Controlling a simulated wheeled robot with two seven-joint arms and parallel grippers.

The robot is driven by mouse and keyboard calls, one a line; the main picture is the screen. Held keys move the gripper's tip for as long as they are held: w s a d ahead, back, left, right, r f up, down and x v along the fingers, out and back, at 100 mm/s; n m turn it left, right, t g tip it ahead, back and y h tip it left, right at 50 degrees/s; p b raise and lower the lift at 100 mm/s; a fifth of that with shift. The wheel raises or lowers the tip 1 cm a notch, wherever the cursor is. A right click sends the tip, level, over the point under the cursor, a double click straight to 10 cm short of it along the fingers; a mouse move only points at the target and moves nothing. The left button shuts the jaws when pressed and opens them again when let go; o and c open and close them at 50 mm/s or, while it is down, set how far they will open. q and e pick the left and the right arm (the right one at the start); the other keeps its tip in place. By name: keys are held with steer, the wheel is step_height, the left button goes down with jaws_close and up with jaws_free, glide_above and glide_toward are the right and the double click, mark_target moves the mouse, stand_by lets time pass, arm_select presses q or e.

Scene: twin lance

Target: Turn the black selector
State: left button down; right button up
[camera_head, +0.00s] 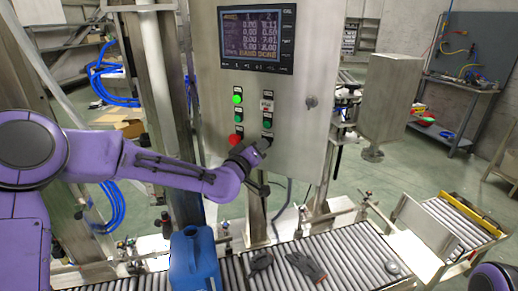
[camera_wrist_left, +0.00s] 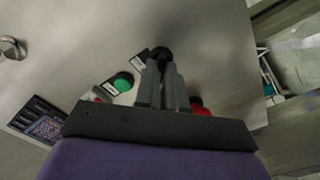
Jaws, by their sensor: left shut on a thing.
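The black selector (camera_wrist_left: 160,52) sits on the grey control panel (camera_head: 290,110), at the bottom of the right column of controls. My left gripper (camera_head: 263,147) reaches the panel from the left and is shut on the selector. In the left wrist view the two grey fingers (camera_wrist_left: 162,72) are close together with the round black knob at their tips. In the head view my gripper largely covers the selector, so its pointing direction cannot be told. My right gripper is out of view; only a purple part of my right arm shows at the bottom right corner.
A lit green button (camera_head: 237,98), a red button (camera_head: 234,139) and another green button (camera_head: 267,123) are close to my left gripper. A screen (camera_head: 257,40) is above. Below are a roller conveyor (camera_head: 345,268), a blue jug (camera_head: 194,262) and dark gloves (camera_head: 306,265).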

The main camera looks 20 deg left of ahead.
arm_select(q)
steer(key=shift+f, duration=0.2)
steer(key=c, duration=1.2)
jaws_free()
steer(key=shift+r, duration=0.1)
steer(key=shift+s, duration=0.1)
steer(key=s+b, duration=0.1)
steer(key=s, duration=0.2)
steer(key=s+a+b, duration=0.1)
steer(key=s, duration=0.6)
steer(key=shift+s+a+b, duration=0.2)
steer(key=shift+a+b, duration=0.1)
steer(key=shift+b, duration=0.1)
